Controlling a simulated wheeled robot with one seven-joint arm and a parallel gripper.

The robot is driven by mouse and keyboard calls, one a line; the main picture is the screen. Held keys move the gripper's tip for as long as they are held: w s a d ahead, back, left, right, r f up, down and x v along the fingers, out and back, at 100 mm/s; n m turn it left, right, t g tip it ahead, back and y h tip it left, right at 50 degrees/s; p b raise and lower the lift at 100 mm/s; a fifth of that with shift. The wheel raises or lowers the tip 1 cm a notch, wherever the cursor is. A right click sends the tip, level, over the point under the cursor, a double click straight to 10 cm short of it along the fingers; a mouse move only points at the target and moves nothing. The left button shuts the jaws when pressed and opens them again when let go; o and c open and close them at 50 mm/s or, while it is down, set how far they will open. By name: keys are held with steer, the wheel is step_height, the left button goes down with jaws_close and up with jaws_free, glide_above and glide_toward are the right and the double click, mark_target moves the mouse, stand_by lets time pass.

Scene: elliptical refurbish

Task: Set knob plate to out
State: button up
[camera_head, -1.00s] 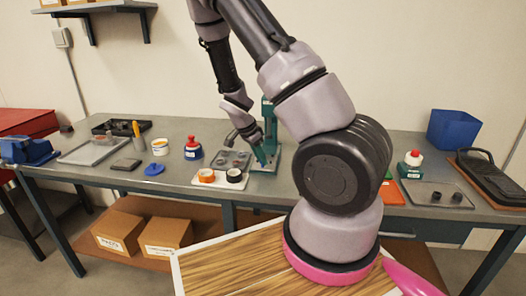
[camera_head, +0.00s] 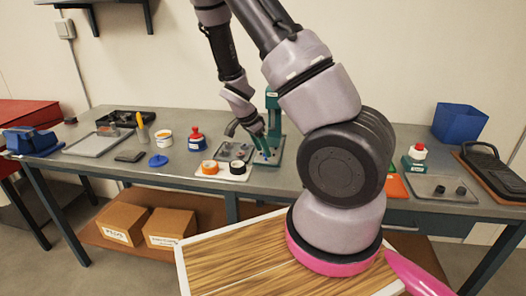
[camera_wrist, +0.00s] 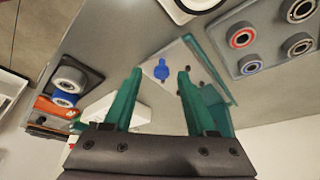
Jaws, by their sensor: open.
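A pale plate (camera_wrist: 190,62) with a small blue knob (camera_wrist: 161,68) and dark holes lies ahead of my gripper in the wrist view. My gripper (camera_wrist: 159,72) has two teal fingers, apart, with the blue knob showing between their tips; I see nothing held. Contact with the knob cannot be told. In the head view my gripper (camera_head: 265,151) points down over the base of a teal stand (camera_head: 272,104) on the bench. The plate and knob are too small and covered to make out there.
A red-capped bottle (camera_head: 196,140) and blue lid (camera_head: 158,161) stand further left. Right are a blue bin (camera_head: 461,122) and a grey tray (camera_head: 440,194). The wooden-topped table (camera_head: 235,265) is in front.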

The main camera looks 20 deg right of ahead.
steer(key=v, duration=0.9)
steer(key=shift+r, duration=0.15)
steer(key=shift+s, duration=0.1)
steer(key=s+a+r+n+t+y, duration=0.2)
steer(key=s+r+n, duration=0.4)
steer(key=s+r, duration=0.3)
steer(key=s+a+r+n+t+y, duration=0.2)
steer(key=s+r, duration=0.7)
steer(key=r, duration=0.9)
steer(key=n+t+y, duration=0.2)
steer(key=n, duration=0.1)
steer(key=shift+a+r+n+y, duration=0.15)
steer(key=shift+a+n+y, duration=0.15)
steer(key=shift+n, duration=0.1)
